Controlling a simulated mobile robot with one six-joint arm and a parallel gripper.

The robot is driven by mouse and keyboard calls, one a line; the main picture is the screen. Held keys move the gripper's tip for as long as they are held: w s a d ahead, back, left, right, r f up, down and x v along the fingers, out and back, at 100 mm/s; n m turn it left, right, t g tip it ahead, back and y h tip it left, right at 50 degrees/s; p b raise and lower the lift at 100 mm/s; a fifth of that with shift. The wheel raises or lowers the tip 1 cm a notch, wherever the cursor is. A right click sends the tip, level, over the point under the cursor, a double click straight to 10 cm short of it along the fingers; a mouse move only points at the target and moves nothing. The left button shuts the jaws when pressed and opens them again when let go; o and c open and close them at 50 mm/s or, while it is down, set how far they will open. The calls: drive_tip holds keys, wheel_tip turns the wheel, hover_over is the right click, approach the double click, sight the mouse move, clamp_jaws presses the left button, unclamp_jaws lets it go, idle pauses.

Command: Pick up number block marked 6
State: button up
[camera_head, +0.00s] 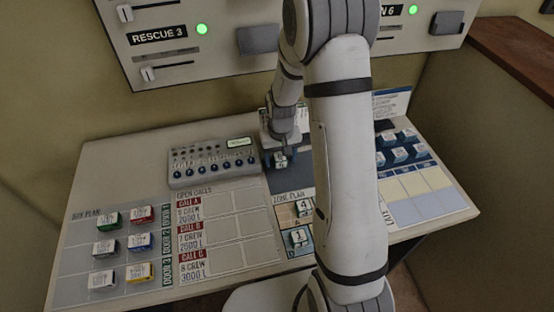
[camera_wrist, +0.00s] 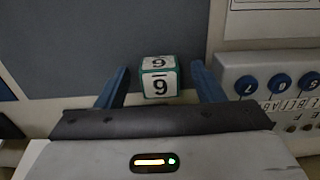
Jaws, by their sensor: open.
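A small white block with green edges (camera_wrist: 158,78) stands on a dark grey panel in the wrist view. Its two visible faces bear a black digit with a bar, which looks like a 6 or a 9. My gripper (camera_wrist: 160,69) is open, with one blue finger on each side of the block and a gap on both sides. In the head view, my gripper (camera_head: 279,153) is low over the dark panel, and the block (camera_head: 281,161) shows partly beneath it.
A grey button console (camera_head: 212,163) stands close left of my gripper. Blocks marked 4 (camera_head: 303,207) and 1 (camera_head: 298,238) sit on the zone plan. Coloured blocks (camera_head: 140,242) lie at left, and several blue-based blocks (camera_head: 400,155) at right. My arm hides the desk's middle.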

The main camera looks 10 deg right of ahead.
drive_tip(key=c, duration=1.1)
drive_tip(key=shift+o, duration=0.2)
drive_tip(key=shift+r, duration=0.1)
